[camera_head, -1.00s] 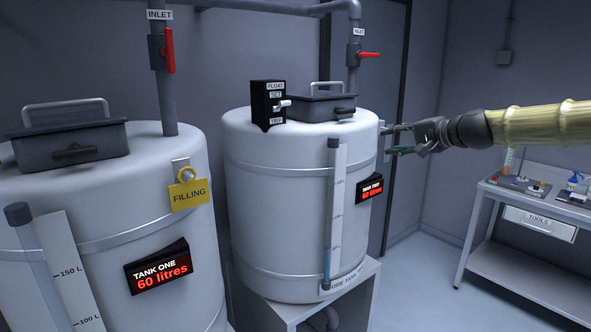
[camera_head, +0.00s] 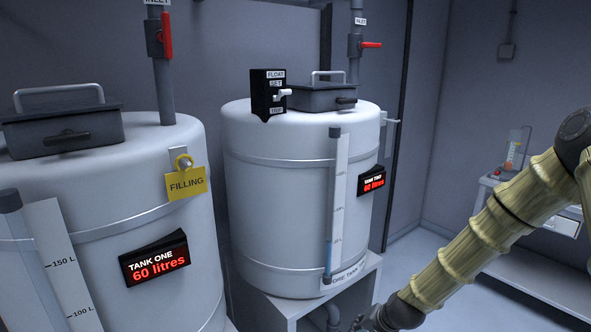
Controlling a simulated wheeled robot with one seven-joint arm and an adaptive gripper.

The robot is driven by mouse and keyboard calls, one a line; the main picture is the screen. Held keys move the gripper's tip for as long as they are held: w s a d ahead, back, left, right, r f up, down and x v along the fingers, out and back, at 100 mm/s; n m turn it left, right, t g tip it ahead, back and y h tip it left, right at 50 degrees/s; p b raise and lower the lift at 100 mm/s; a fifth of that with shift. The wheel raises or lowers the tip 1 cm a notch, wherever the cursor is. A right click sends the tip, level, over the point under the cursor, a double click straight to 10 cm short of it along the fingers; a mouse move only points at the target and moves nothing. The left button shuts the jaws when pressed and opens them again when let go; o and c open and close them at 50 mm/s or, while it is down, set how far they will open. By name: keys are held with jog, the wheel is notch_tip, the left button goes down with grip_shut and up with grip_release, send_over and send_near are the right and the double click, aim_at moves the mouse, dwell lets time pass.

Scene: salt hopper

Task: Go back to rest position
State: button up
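My gripper (camera_head: 366,324) is at the bottom edge of the head view, mostly cut off, and my arm reaches down to it from the right edge. Its fingers cannot be made out, so I cannot tell whether it is open or holds anything. It is below and in front of the second tank (camera_head: 290,210), apart from the tank's wall. The first tank (camera_head: 95,215) stands at the left with a yellow FILLING tag (camera_head: 186,183) hanging on its hook. Both displays read 60 litres.
A float box (camera_head: 268,95) with a white lever and a lidded hatch (camera_head: 322,97) sit on the second tank. Inlet valves with red handles (camera_head: 167,36) are above. A workbench (camera_head: 530,285) at the right is partly hidden by my arm. The tank stand (camera_head: 360,283) is close to my gripper.

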jog(key=s+d+f+n+g+h+b, duration=0.1)
jog(key=s+f, duration=0.6)
jog(key=s, duration=0.3)
jog(key=s+f+n+g+h, duration=0.1)
jog(key=s+f+n+g, duration=0.1)
jog(key=s+f, duration=0.55)
jog(key=s+d+f+n+g+b, duration=0.1)
jog(key=s+f, duration=0.4)
jog(key=s, duration=0.6)
jog(key=s+d+f+n+g+h, duration=0.1)
jog(key=s+d+f, duration=0.1)
jog(key=s, duration=1)
jog(key=shift+s+n, duration=0.15)
jog(key=shift+n, duration=0.25)
jog(key=shift+f, duration=0.1)
